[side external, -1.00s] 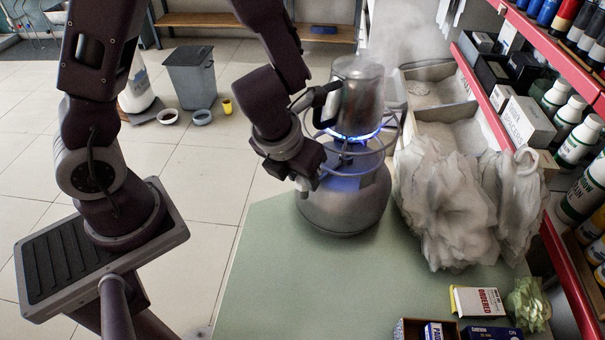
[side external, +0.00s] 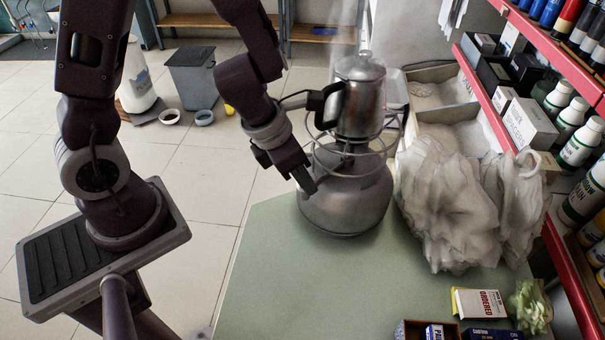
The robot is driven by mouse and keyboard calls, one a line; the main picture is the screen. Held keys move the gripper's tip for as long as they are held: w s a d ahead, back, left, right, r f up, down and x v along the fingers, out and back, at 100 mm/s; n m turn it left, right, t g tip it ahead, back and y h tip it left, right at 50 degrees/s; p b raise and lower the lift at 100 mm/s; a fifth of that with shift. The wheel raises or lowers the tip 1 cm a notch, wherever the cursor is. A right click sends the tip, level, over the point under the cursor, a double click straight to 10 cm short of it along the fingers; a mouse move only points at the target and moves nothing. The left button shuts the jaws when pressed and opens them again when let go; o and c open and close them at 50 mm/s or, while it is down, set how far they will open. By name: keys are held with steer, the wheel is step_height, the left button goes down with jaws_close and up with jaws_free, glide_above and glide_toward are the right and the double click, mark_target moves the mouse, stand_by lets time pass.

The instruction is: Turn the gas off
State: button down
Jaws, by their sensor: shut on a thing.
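A grey gas cylinder (side external: 345,205) stands on the green worktop, with a ring-shaped burner stand (side external: 330,155) on top. A metal pot (side external: 360,100) with a dark handle (side external: 325,103) sits upright on the burner. No blue flame shows under it. My gripper (side external: 308,186) is at the cylinder's upper left side, below the burner ring, its fingers pointing down and right. It is shut on a small part there, likely the gas valve knob, which the fingers hide.
Crumpled white plastic bags (side external: 445,205) stand close to the right of the cylinder. Small boxes (side external: 480,303) lie at the front right, beside red shelves (side external: 555,245) of bottles. The green worktop (side external: 290,280) is clear in front.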

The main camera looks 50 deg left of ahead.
stand_by(0.3)
steer(key=c, duration=1.1)
jaws_free()
